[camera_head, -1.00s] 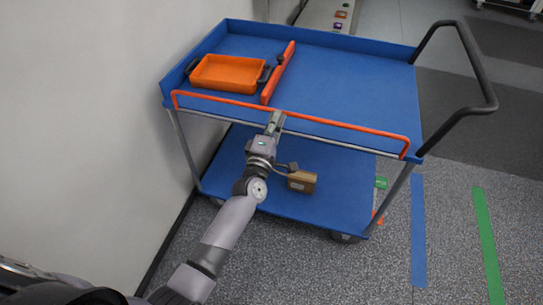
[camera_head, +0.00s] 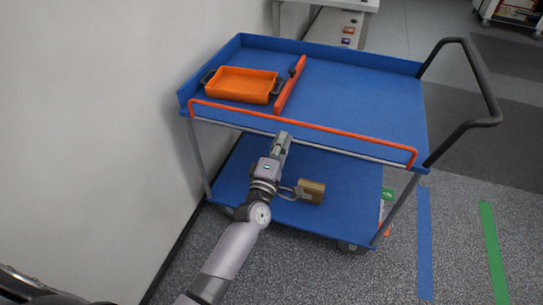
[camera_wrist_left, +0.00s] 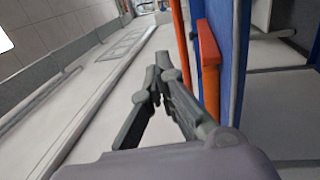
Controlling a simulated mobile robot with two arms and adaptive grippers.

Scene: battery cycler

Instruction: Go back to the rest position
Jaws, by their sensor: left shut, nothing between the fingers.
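My left gripper (camera_head: 284,138) is shut and empty in the head view. Its arm comes up from the bottom left, and the fingers are just in front of the cart's near side, below the orange rail (camera_head: 300,130). In the left wrist view the closed fingers (camera_wrist_left: 158,72) stand beside an orange bar (camera_wrist_left: 208,70) and the cart's blue edge, with no contact visible. My right gripper is not in view.
The blue cart (camera_head: 360,98) carries an orange tray (camera_head: 243,84) with black handles on its top shelf. A brown box (camera_head: 311,190) is on the lower shelf. A white wall (camera_head: 90,120) stands at the left. Open floor (camera_head: 455,230) lies at the right.

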